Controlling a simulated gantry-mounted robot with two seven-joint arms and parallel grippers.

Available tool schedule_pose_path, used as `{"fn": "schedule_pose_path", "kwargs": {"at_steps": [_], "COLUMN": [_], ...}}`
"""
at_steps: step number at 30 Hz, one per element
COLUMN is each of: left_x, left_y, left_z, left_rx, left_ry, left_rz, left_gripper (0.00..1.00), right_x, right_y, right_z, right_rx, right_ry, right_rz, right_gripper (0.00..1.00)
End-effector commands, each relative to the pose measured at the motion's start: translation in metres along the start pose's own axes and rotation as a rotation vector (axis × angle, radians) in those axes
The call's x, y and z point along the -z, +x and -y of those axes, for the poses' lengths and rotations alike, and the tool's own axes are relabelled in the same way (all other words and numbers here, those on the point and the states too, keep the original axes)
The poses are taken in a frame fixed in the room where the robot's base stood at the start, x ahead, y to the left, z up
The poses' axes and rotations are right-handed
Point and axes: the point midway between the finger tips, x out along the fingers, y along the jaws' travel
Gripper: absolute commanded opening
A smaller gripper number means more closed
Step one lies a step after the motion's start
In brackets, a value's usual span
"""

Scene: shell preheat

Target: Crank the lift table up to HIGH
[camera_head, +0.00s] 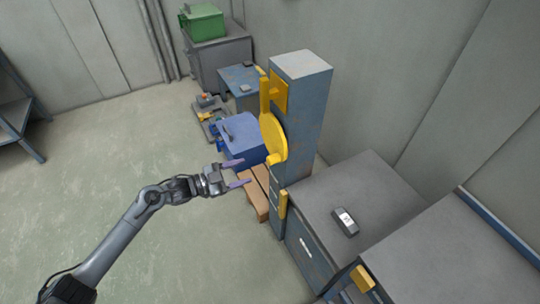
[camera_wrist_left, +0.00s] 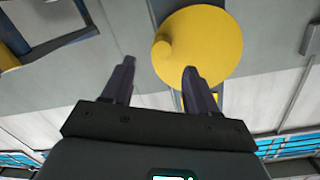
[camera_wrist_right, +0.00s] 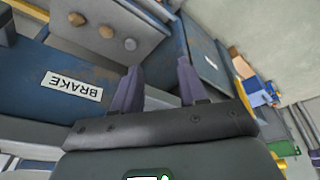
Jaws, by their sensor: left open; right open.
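A yellow crank disc (camera_head: 272,137) is mounted on the side of a tall blue-grey post (camera_head: 305,100). A yellow handle knob (camera_head: 276,158) sticks out near its lower edge. My left gripper (camera_head: 240,174) is open and empty, to the left of the disc. In the left wrist view the disc (camera_wrist_left: 212,45) lies beyond the open fingers (camera_wrist_left: 160,70), and the knob (camera_wrist_left: 161,53) shows between the fingertips, apart from them. My right gripper (camera_wrist_right: 160,75) is open and empty, seen only in its wrist view. I cannot identify the lift table or its height for certain.
A blue box (camera_head: 247,150) and wooden pallet (camera_head: 253,200) stand beside the post. A grey cabinet (camera_head: 365,185) carries a dark handheld device (camera_head: 345,222). In the right wrist view a BRAKE label (camera_wrist_right: 72,86) is on a blue panel near several knobs. Open floor lies left.

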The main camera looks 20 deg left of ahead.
Motion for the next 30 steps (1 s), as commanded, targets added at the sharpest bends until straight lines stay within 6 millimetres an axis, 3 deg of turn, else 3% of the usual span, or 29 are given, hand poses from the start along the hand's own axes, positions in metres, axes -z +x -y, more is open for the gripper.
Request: {"fn": "schedule_pose_path", "kwargs": {"at_steps": [4,11,24,30], "left_x": [0.007,0.006,0.008,0.009], "left_y": [-0.002,0.01,0.078,0.099], "left_z": [0.005,-0.001,0.003,0.005], "left_rx": [0.056,0.069,0.069,0.068], "left_ry": [-0.073,-0.098,-0.095,-0.096], "left_rz": [-0.033,-0.041,-0.043,-0.041], "left_gripper": [0.58,0.58,0.58,0.58], "right_x": [0.004,0.003,-0.004,-0.006], "right_y": [-0.012,-0.011,0.012,0.018], "right_z": [-0.001,0.0,0.001,0.001], "right_rx": [0.0,0.0,0.0,0.0], "right_ry": [0.0,0.0,0.0,0.0], "right_rz": [0.0,0.0,0.001,0.001], "right_gripper": [0.43,0.43,0.43,0.43]}}
